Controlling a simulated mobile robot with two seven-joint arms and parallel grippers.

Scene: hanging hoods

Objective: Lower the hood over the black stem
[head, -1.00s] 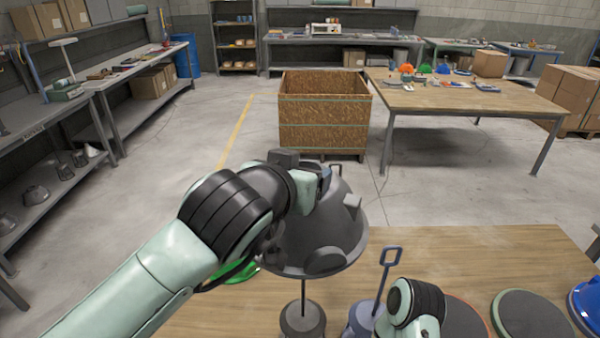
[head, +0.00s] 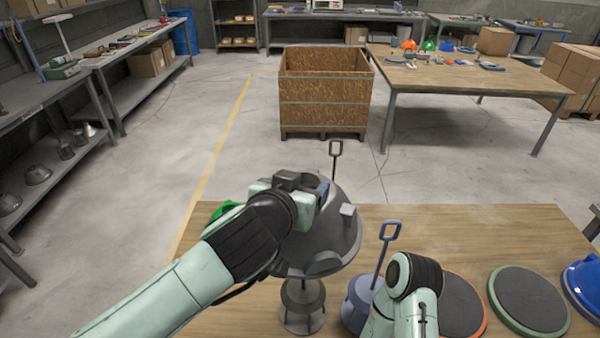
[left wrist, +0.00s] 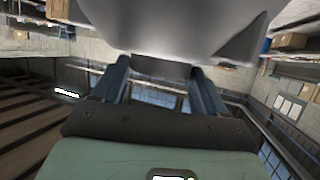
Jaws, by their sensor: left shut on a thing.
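The grey dome-shaped hood (head: 335,235) hangs above the near table, and my left gripper (head: 318,192) is shut on its upper part. In the left wrist view the hood (left wrist: 180,30) fills the top, at the fingertips of my left gripper (left wrist: 163,75). A dark grey stand (head: 303,318) shows right under the hood's rim. The hood hides the rod between; I cannot tell whether it passes through the hood. My right gripper is not seen.
A bluish stem (head: 360,305) with a loop stands close to the right of the stand. Round dark pads (head: 528,300) and a blue hood (head: 585,282) lie farther right. A green object (head: 222,212) is left behind my left arm. Part of my right arm is at the front.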

